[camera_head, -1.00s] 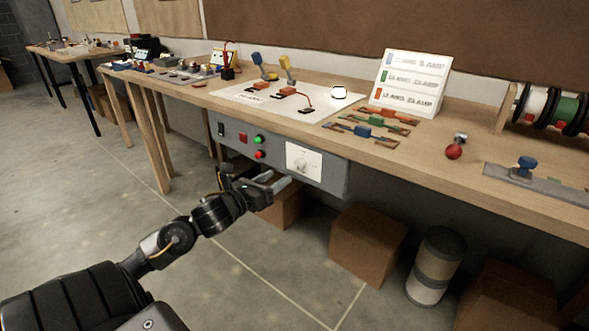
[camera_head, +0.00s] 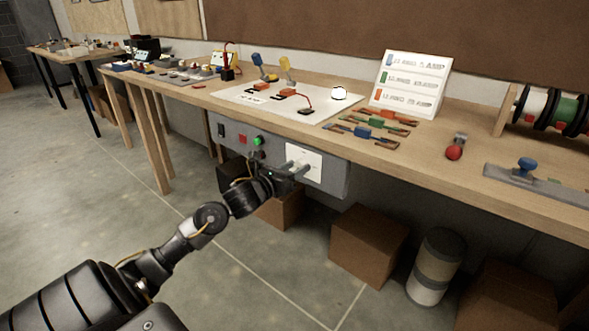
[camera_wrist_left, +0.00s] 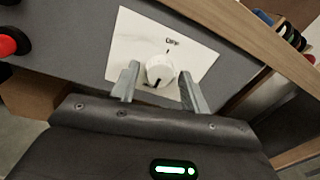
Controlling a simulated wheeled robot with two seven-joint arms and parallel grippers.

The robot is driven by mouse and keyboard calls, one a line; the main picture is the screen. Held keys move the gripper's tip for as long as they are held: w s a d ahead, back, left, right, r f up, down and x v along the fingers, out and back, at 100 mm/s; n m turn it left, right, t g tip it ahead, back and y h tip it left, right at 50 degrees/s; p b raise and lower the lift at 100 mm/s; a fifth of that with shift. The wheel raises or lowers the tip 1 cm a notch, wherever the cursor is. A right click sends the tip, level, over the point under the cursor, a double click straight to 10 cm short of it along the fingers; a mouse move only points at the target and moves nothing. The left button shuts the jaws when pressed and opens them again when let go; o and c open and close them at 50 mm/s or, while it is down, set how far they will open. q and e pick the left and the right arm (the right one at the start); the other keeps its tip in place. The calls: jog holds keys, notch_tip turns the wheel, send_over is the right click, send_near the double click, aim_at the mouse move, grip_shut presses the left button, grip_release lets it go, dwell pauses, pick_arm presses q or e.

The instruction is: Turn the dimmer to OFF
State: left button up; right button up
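The dimmer is a round white knob (camera_wrist_left: 160,70) on a white square plate (camera_wrist_left: 130,40), which also shows on the grey panel under the bench in the head view (camera_head: 310,155). A dark mark shows on the knob's lower side, away from the label. My left gripper (camera_wrist_left: 160,85) is open, with one finger on each side of the knob; a gap shows at the right finger, and contact at the left is unclear. In the head view it (camera_head: 292,168) covers the knob. My right gripper is out of view.
Cardboard boxes (camera_head: 368,245) stand below on the floor.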

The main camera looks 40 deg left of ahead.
pick_arm(q)
jog(key=c, duration=0.7)
jog(key=shift+c, duration=0.2)
